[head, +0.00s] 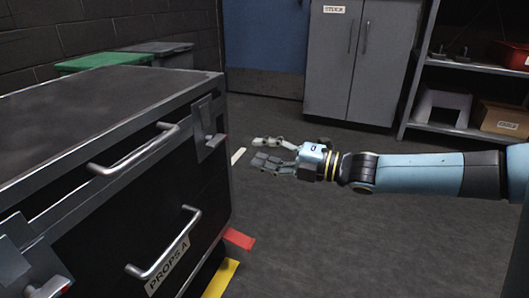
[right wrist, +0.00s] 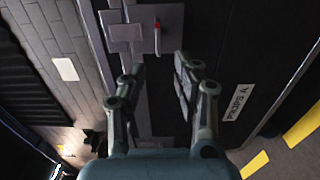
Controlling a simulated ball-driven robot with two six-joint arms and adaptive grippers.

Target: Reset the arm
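My right arm reaches in from the right in the head view, with its blue sleeve level above the floor. My right gripper (head: 257,151) is open and empty, its two fingers apart and pointing left toward the black case. The gripper (right wrist: 157,72) also shows open in the right wrist view, with nothing between the fingers.
A black case (head: 110,107) labelled PROPS A fills the left, with two bar handles (head: 135,148) and a corner latch (head: 209,125). Grey cabinets (head: 358,62) and a shelf unit (head: 463,131) stand behind. Floor (head: 310,235) is clear below my right arm.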

